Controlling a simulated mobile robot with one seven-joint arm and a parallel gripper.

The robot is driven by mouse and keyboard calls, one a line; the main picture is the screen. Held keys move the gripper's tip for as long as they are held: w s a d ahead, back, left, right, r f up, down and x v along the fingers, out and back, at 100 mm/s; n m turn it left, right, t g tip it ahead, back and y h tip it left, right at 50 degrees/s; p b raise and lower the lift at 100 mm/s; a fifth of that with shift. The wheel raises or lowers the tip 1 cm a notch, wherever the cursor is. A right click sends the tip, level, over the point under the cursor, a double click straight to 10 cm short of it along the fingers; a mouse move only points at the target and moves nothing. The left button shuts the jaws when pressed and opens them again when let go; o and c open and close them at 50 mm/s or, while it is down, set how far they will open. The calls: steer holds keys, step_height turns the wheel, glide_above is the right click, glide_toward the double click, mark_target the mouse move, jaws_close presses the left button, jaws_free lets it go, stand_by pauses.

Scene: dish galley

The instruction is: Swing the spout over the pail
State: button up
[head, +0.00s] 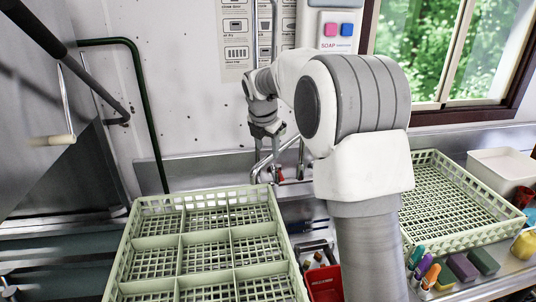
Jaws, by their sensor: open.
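A thin metal spout (262,166) slants down and forward from the wall side of the counter, behind the green rack. A small red part (280,175) shows beside it. My gripper (270,142) points down just above the spout, jaws open; whether it touches the metal I cannot tell. My white and grey arm crosses the middle of the view and hides part of the tap and sink. No pail can be made out for sure; a red container (325,283) sits low in front, partly hidden by my arm.
A divided pale green rack (150,205) fills the front left; a second green rack (482,238) stands right of my arm. A white tub (500,168), a red cup (522,197), sponges (462,267) and markers (430,275) crowd the right. A soap dispenser (338,30) hangs on the wall.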

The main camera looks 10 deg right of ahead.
mark_target(268, 157)
steer(key=shift+x, duration=2.05)
jaws_close()
